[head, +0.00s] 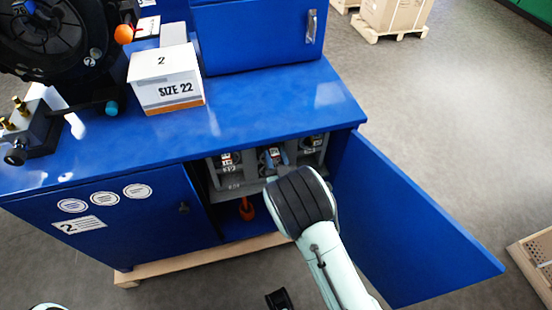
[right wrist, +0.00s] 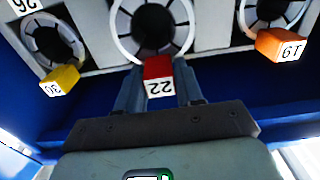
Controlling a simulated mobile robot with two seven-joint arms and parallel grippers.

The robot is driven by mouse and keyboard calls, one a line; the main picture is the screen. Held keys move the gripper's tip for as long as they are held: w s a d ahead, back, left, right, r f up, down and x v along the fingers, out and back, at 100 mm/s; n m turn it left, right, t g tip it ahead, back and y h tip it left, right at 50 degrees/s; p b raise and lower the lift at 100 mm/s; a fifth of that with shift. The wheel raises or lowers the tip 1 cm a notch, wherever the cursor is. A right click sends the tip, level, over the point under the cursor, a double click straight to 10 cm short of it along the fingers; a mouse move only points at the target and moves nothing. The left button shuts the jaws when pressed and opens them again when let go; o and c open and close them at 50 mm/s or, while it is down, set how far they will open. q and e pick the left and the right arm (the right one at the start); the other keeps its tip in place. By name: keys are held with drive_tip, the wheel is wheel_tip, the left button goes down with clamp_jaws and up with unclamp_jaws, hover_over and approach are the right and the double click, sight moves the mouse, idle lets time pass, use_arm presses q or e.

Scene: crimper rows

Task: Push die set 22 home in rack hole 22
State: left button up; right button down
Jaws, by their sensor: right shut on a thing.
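Die set 22 shows in the right wrist view as a dark round body (right wrist: 153,28) with a red tag (right wrist: 157,68) reading 22 upside down. The body sits inside the pale ring of a rack hole (right wrist: 119,30), the middle of the visible holes. I cannot tell how deep it sits. My right gripper (right wrist: 158,84) is shut on the red tag, one finger on each side. In the head view my right gripper (head: 276,166) reaches into the open cabinet at the rack (head: 230,182), with its wrist hiding part of it.
Die sets with a yellow tag 30 (right wrist: 58,79) and an orange tag 19 (right wrist: 280,45) sit on either side. The open blue door (head: 415,225) stands right of my arm. A SIZE 22 box (head: 165,80) is on the cabinet top. An orange-red object (head: 246,208) is below the rack.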

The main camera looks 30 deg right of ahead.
sight(273, 148)
use_arm(q)
drive_tip(key=shift+a+f+b, duration=0.1)
drive_tip(key=shift+f+b, duration=0.25)
drive_tip(key=shift+f, duration=0.2)
use_arm(e)
drive_tip(key=shift+x, duration=1.5)
drive_tip(key=c, duration=0.6)
unclamp_jaws()
drive_tip(key=shift+r, duration=0.15)
drive_tip(key=shift+c, duration=0.2)
drive_tip(key=shift+s+f, duration=0.1)
drive_tip(key=shift+f, duration=0.3)
drive_tip(key=shift+s+a+r, duration=0.1)
drive_tip(key=shift+s+a, duration=0.05)
drive_tip(key=shift+s, duration=0.55)
use_arm(q)
drive_tip(key=shift+w+a+r+p, duration=0.15)
drive_tip(key=shift+w+r+p, duration=0.2)
drive_tip(key=shift+w, duration=0.25)
use_arm(e)
drive_tip(key=v, duration=1.2)
drive_tip(key=shift+r, duration=0.25)
